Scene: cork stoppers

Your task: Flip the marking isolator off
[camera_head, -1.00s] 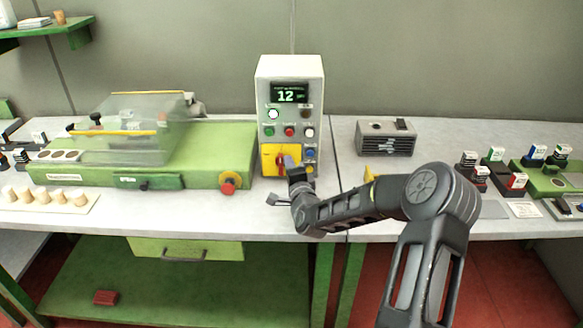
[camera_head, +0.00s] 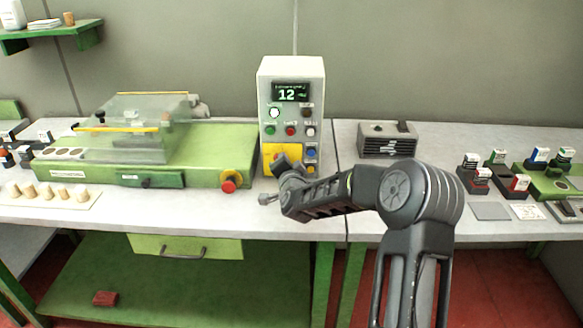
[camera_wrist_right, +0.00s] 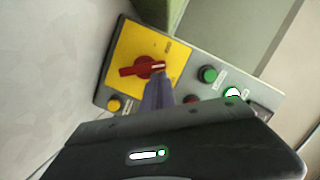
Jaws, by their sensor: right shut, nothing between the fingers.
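The marking isolator is a red rotary handle (camera_wrist_right: 142,67) on a yellow plate (camera_wrist_right: 121,52) low on a white control box (camera_head: 290,68). In the head view the yellow plate (camera_head: 267,151) shows, but my right gripper (camera_head: 284,166) hides much of the handle. In the wrist view the right gripper's fingers (camera_wrist_right: 158,90) are shut and empty. Their tips are at the handle's right-hand part; I cannot tell whether they touch it. The handle lies nearly sideways in that view, slightly tilted. The box's display (camera_head: 290,92) reads 12. My left gripper is out of view.
A green machine with a clear cover (camera_head: 130,135) and a red emergency knob (camera_head: 229,181) stands left of the box. A grey vented unit (camera_head: 387,140) stands to the right. Pale stoppers (camera_head: 46,192) lie at front left. Stamps (camera_head: 516,183) stand far right.

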